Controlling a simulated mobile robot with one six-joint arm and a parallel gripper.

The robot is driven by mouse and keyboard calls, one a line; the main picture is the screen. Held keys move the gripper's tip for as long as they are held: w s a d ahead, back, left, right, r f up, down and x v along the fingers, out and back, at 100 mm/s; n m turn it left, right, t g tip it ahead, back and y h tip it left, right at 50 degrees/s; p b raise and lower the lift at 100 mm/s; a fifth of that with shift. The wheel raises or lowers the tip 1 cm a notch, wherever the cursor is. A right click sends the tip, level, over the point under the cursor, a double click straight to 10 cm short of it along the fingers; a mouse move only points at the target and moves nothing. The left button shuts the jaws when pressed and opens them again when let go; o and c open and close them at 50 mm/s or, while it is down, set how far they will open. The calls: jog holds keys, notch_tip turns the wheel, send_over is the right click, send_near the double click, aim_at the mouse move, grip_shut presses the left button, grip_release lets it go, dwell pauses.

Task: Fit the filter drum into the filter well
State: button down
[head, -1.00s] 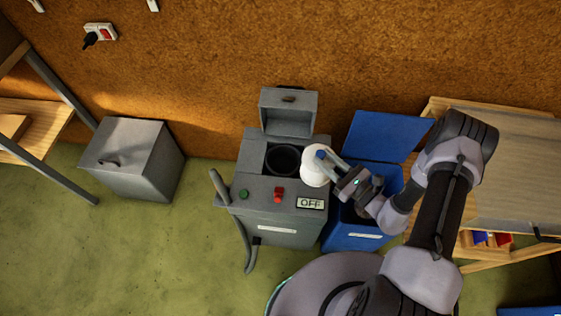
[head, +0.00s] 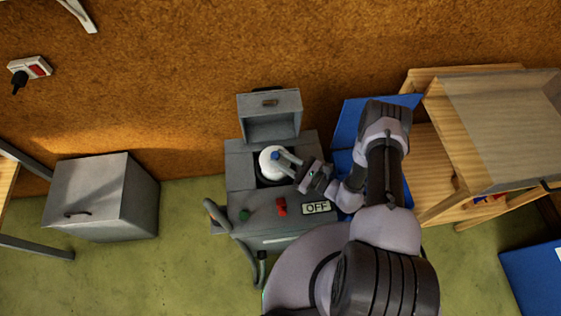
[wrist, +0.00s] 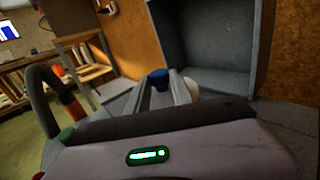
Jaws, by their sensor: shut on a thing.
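The white filter drum (head: 270,163) with a blue knob (head: 276,155) on top is over the round dark filter well (head: 262,182) in the grey machine (head: 237,170). My gripper (head: 283,158) is shut on the drum at its blue knob. In the wrist view the blue knob (wrist: 159,79) sits between my fingers, and a bit of the white drum (wrist: 193,88) shows behind them. The drum covers most of the well; I cannot tell how deep it sits.
The machine's grey lid (head: 270,115) stands open behind the well. A green button (head: 244,215), a red switch (head: 281,207) and an OFF sign (head: 316,208) are on its top. A hose (head: 217,214) is at its left. A blue bin lid (head: 352,120) stands open at the right.

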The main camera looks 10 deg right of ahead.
jog(key=shift+f+b, duration=0.5)
jog(key=shift+f, duration=0.1)
jog(key=c, duration=1.1)
grip_release()
jog(key=shift+r, duration=0.1)
